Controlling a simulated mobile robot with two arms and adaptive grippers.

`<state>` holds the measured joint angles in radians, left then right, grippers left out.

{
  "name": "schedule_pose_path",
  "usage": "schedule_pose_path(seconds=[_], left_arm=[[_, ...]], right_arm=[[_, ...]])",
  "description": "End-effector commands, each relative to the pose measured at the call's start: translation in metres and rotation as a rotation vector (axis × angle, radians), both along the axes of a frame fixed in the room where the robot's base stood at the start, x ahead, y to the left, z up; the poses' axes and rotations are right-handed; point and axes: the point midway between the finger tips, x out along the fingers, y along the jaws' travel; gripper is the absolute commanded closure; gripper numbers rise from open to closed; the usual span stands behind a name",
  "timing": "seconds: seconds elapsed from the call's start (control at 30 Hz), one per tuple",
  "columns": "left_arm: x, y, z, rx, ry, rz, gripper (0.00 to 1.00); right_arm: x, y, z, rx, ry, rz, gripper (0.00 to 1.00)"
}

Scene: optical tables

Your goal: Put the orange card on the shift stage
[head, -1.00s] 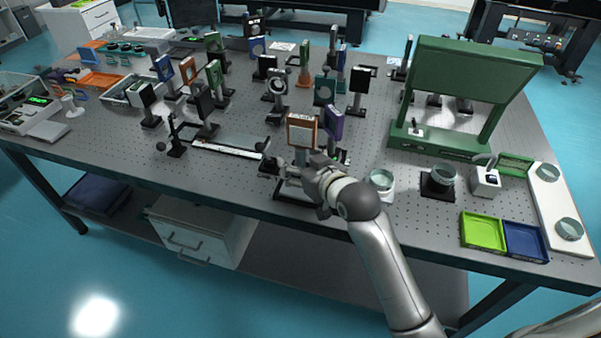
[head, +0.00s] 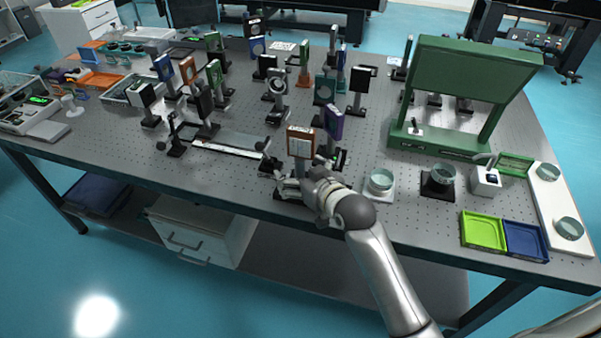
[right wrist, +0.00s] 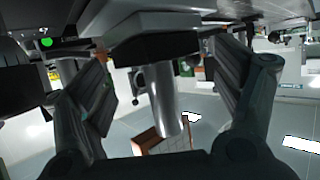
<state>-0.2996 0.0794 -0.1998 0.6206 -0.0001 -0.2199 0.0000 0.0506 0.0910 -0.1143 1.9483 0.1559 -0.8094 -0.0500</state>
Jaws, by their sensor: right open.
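The orange-framed card (head: 300,142) stands upright on a grey post near the table's front edge. In the right wrist view, which is upside down, its post (right wrist: 166,108) and orange frame (right wrist: 148,141) hang below a dark base (right wrist: 152,46). My right gripper (head: 288,187) is open low at the post; in the right wrist view its two fingers flank the post and base with gaps. A dark low platform (head: 284,196), likely the shift stage, lies under the card, mostly hidden by my gripper; I cannot clearly see the contact. My left gripper is out of view.
A purple-framed card (head: 333,122) stands close behind the gripper on the right. A long scaled rail (head: 228,149) lies to the left. A glass dish on a white base (head: 380,182) stands to the right. Several mounted optics crowd the table behind.

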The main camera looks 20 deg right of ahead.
Motion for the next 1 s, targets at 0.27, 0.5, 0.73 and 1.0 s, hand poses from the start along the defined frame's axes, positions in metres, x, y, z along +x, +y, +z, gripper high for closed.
schedule_pose_path(seconds=[0.27,0.5,0.73,1.0], left_arm=[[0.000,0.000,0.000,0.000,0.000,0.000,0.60],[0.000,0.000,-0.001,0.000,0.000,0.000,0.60],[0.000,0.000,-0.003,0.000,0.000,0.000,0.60],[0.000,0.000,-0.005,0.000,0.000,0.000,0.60]], right_arm=[[-0.002,0.000,0.004,0.000,0.000,0.000,0.14],[-0.032,-0.006,0.016,-0.001,-0.001,0.000,0.14],[-0.073,-0.014,0.033,-0.001,0.000,0.000,0.14],[-0.104,-0.021,0.046,0.000,0.000,0.000,0.14]])
